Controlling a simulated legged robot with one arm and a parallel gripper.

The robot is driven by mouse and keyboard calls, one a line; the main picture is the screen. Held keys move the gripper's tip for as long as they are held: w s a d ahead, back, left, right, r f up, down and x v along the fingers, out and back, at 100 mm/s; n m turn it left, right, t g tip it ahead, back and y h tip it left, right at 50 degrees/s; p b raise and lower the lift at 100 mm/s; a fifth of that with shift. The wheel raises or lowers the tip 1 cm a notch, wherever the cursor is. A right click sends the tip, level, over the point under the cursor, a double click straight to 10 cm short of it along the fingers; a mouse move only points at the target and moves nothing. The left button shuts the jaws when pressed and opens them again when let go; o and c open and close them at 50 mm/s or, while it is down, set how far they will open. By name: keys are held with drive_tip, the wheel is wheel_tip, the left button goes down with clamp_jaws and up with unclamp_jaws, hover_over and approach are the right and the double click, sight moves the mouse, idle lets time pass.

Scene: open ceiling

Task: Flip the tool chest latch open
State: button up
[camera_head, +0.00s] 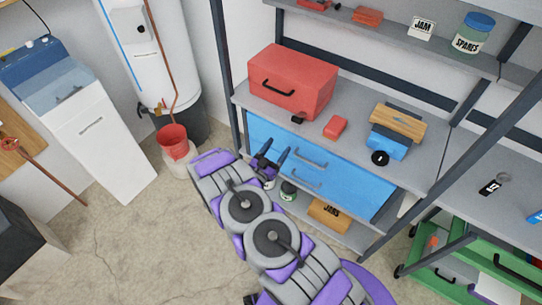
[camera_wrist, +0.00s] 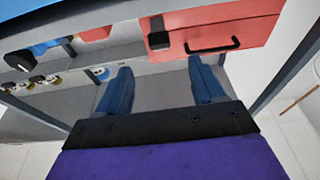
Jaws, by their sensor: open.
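The red tool chest (camera_head: 292,81) sits on the grey shelf at its left end, with a black bar handle (camera_head: 278,88) on its front. In the wrist view the chest (camera_wrist: 245,20) fills the top right, with the handle (camera_wrist: 212,46) clear. My gripper (camera_head: 273,153) is open and empty, in front of the blue drawers and below the chest. Its spread fingers (camera_wrist: 160,66) touch nothing that I can see.
Blue drawers (camera_head: 340,180) sit beneath. A dark upright post (camera_head: 224,75) stands left of the chest. A red bucket (camera_head: 173,139) is left of my arm.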

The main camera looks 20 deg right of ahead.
drive_tip(key=shift+v, duration=1.85)
drive_tip(key=shift+w, duration=0.15)
drive_tip(key=w+a+r+g+y, duration=0.2)
drive_tip(key=w+a+r+y, duration=0.1)
drive_tip(key=w+a+y, duration=0.65)
drive_tip(key=s+a+r+n+g+y, duration=0.25)
drive_tip(key=a+r+y, duration=0.2)
drive_tip(key=r, duration=0.25)
drive_tip(key=s+a+r+n+g+y, duration=0.1)
drive_tip(key=s+a+r+n+y, duration=0.1)
drive_tip(key=s+a+r+y, duration=0.3)
drive_tip(key=s+d+r+n+g, duration=0.1)
drive_tip(key=s+r+n+g, duration=0.1)
drive_tip(key=s+r, duration=0.35)
drive_tip(key=s+d+r+n+g, duration=0.1)
drive_tip(key=s+r+n, duration=0.15)
drive_tip(key=s, duration=0.55)
drive_tip(key=s+d+r+g+h, duration=0.1)
drive_tip(key=s+d, duration=0.3)
drive_tip(key=s, duration=0.5)
drive_tip(key=s+d+r+n+g, duration=0.1)
drive_tip(key=s+d+r+g, duration=0.1)
drive_tip(key=s, duration=0.7)
drive_tip(key=s+d+r+g+h, duration=0.1)
drive_tip(key=s+d+r+g, duration=0.1)
drive_tip(key=s+d, duration=0.4)
drive_tip(key=s+g, duration=0.1)
drive_tip(key=s, duration=0.3)
drive_tip(key=shift+h, duration=0.3)
